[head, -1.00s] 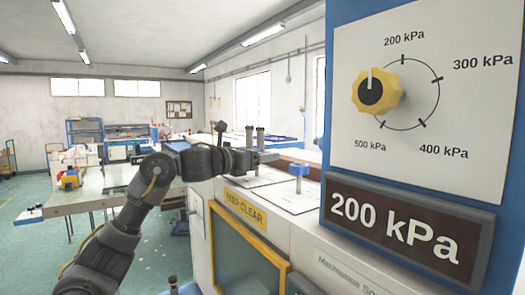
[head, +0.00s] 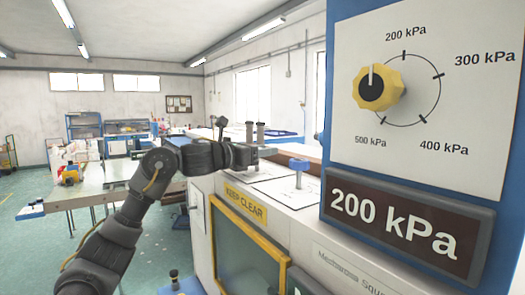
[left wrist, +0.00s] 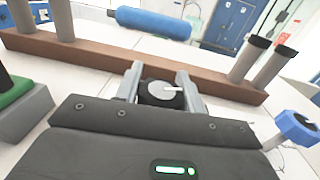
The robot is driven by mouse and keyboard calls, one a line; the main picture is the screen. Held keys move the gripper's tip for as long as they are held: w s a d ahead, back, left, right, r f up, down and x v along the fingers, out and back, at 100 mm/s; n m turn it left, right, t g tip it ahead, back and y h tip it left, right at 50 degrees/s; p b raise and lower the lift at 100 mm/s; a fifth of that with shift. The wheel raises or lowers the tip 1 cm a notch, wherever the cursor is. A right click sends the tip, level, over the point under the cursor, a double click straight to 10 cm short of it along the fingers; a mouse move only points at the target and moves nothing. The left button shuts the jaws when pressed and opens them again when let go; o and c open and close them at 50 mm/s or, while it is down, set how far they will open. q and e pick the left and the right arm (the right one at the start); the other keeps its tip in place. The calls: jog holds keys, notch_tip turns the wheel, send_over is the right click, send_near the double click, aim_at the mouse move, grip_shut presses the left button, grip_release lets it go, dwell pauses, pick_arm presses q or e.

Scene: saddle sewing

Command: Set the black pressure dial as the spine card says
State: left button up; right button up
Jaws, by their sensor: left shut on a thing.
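A round black dial with a white pointer line (left wrist: 161,93) sits between the fingers of my left gripper (left wrist: 162,84) in the left wrist view. The gripper is shut on it. In the head view my left gripper (head: 250,157) is over the white bench top, and the dial is hidden there. At the right, a white panel (head: 460,105) carries a yellow knob with a black centre (head: 371,87). Its white mark points up toward 200 kPa. The display below (head: 397,227) reads 200 kPa. I cannot make out a readable spine card. My right gripper is not in view.
A blue-topped knob on a post (head: 299,165) stands right of the gripper. Dark-topped grey posts (left wrist: 260,60) stand by a brown bar (left wrist: 120,55) beyond the fingers. White sheets (head: 287,190) lie on the bench. A yellow-framed window (head: 250,240) is below.

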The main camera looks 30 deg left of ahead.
pick_arm(q)
jog(key=shift+r+m+g+h+p, duration=0.2)
jog(key=shift+m+g+h+p, duration=0.6)
jog(key=shift+h, duration=0.4)
jog(key=m+g+h+p, duration=0.4)
jog(key=p, duration=0.1)
jog(key=m+g+h+p, duration=0.1)
jog(key=m+g+p, duration=0.1)
jog(key=g+p, duration=0.1)
jog(key=shift+s+d+r+h, duration=0.2)
jog(key=shift+s+d+h, duration=0.15)
jog(key=shift+s+h, duration=0.05)
jog(key=shift+s+d+f+m+g+h+p, duration=0.1)
jog(key=shift+m+g+h+p, duration=0.35)
jog(key=shift+m+g, duration=0.5)
jog(key=shift+s+f+m+g+h+p, duration=0.2)
jog(key=shift+m+g, duration=0.25)
jog(key=shift+g, duration=0.4)
jog(key=shift+s+f+m+g+h+p, duration=0.15)
jog(key=shift+m+g, duration=0.25)
jog(key=shift+g, duration=0.4)
jog(key=shift+m+g, duration=0.3)
jog(key=shift+g, duration=0.2)
jog(key=o, duration=1)
jog(key=shift+d, duration=0.1)
